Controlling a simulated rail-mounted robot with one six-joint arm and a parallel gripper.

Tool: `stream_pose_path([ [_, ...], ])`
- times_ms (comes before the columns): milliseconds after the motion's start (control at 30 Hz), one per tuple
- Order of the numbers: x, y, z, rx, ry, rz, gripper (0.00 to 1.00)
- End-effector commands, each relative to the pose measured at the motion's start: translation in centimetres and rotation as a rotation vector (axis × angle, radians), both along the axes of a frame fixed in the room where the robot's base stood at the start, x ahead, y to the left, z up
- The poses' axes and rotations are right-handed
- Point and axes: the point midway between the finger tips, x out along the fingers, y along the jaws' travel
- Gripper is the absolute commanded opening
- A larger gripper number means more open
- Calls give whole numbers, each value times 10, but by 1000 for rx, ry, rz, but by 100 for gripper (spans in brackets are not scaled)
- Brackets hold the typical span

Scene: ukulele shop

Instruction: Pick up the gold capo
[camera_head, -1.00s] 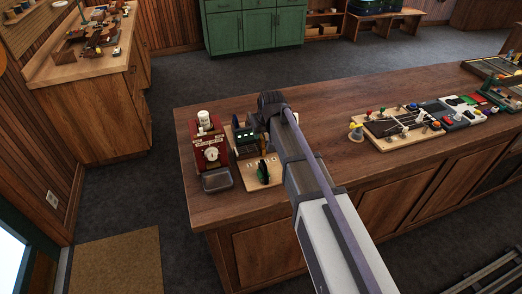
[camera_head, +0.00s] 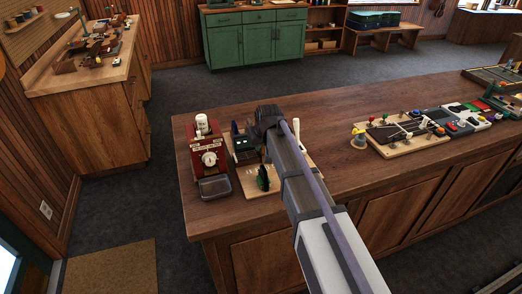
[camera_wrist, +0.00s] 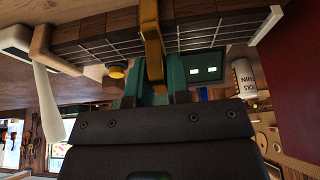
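In the wrist view a gold piece, apparently the gold capo (camera_wrist: 152,42), stands upright in front of a dark, lined block. Its lower end reaches between the teal fingers of my gripper (camera_wrist: 158,88). The fingers are close on both sides of it; whether they press on it I cannot tell. In the head view my gripper (camera_head: 266,118) is low over the pale board at the left end of the wooden counter (camera_head: 345,115). My arm hides the capo there.
A red box with a dial (camera_head: 208,158) and a grey tray (camera_head: 214,188) stand left of my gripper. A dark green item (camera_head: 262,178) stands in front. A white lever (camera_head: 296,128) is just right. A board of small parts (camera_head: 400,135) lies farther right; counter between is bare.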

Motion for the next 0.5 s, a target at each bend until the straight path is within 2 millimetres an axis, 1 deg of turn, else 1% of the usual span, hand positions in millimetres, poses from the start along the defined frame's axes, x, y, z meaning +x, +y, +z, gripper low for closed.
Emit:
stream_pose_path([
  [33, 0, 0, 0, 0, 0, 0, 12],
  [167, 0, 0, 0, 0, 0, 0, 0],
  [433, 0, 0, 0, 0, 0, 0, 0],
  [500, 0, 0, 3, 0, 0, 0, 0],
])
